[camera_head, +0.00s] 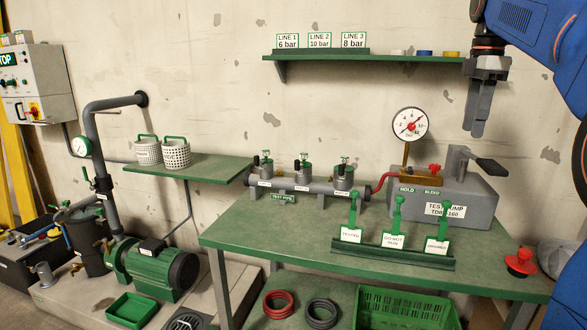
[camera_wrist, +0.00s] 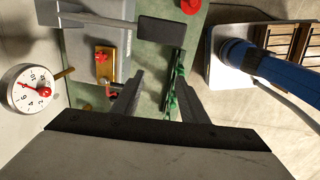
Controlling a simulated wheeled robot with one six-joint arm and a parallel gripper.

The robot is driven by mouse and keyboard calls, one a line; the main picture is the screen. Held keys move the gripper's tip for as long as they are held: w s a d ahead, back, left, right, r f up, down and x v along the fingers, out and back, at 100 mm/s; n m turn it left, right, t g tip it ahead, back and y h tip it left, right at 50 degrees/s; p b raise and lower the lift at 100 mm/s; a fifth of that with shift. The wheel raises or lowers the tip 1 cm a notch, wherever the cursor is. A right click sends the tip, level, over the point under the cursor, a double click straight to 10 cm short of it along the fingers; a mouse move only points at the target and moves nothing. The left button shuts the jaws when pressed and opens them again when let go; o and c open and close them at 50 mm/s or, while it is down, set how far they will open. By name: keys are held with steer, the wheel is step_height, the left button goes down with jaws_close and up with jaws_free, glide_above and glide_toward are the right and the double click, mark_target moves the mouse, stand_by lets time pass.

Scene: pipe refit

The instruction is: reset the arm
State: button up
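My arm (camera_head: 545,40) is blue and comes in from the upper right. My gripper (camera_head: 475,128) hangs pointing down above the right part of the green bench (camera_head: 275,236), higher than the test pump (camera_head: 455,200). In the wrist view my gripper (camera_wrist: 162,85) has its two fingers apart, with nothing held between them. The bench top and the row of green tag holders (camera_wrist: 174,85) show below the fingers.
A wall shelf (camera_head: 375,58) with line signs is at the back. The test pipe (camera_head: 300,187) with several valves and a red knob (camera_head: 520,262) are on the bench.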

steer(key=s+a+f+m+t, duration=0.1)
steer(key=s+a+f+m, duration=0.3)
steer(key=s+f, duration=0.5)
steer(key=s+a+f+m+t, duration=0.2)
steer(key=s+a+f+m, duration=0.3)
steer(key=s+f, duration=0.4)
steer(key=s+a+f+m+t, duration=0.1)
steer(key=s+a+f+m, duration=0.3)
steer(key=s+f, duration=0.6)
step_height(320, 180, down, 8)
steer(key=shift+a+r+m, duration=0.15)
steer(key=shift+r+m, duration=0.1)
steer(key=shift+m, duration=0.75)
steer(key=shift+r, duration=0.1)
